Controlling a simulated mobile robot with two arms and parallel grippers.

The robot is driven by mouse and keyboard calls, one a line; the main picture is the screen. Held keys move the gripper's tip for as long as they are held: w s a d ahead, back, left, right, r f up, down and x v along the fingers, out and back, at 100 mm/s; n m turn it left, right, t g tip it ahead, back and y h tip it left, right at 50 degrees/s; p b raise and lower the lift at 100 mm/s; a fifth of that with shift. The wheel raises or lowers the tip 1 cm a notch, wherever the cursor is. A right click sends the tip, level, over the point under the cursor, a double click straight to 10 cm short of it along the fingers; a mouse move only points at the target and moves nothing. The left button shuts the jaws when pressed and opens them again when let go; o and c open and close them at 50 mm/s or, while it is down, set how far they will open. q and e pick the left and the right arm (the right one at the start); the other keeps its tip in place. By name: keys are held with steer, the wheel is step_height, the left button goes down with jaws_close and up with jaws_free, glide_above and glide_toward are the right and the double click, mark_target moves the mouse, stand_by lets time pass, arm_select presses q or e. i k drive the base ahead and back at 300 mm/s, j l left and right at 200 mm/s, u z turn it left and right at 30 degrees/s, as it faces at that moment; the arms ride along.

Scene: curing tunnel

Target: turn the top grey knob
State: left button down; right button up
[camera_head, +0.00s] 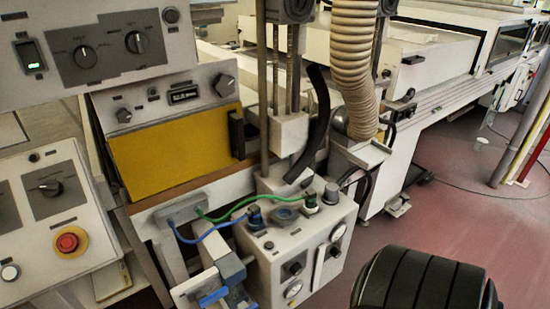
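Several knobs are in view, and I cannot tell for sure which one is the top grey knob. A grey round knob (331,193) stands on the top face of the white control box (284,257), near its right back corner. A dark grey knob (224,85) sits on the sloped panel above the yellow plate. Two dark grey knobs, a left one (85,57) and a right one (136,42), sit on the upper left panel. No gripper of mine can be made out, and none shows at any knob.
Green and blue hoses run to the control box from a grey block (181,210). A ribbed beige duct (353,65) hangs behind it. A red emergency button (68,242) is at left. A black ribbed object (425,282) fills the bottom right.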

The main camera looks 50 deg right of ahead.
mark_target(331, 191)
steer(key=z, duration=1.75)
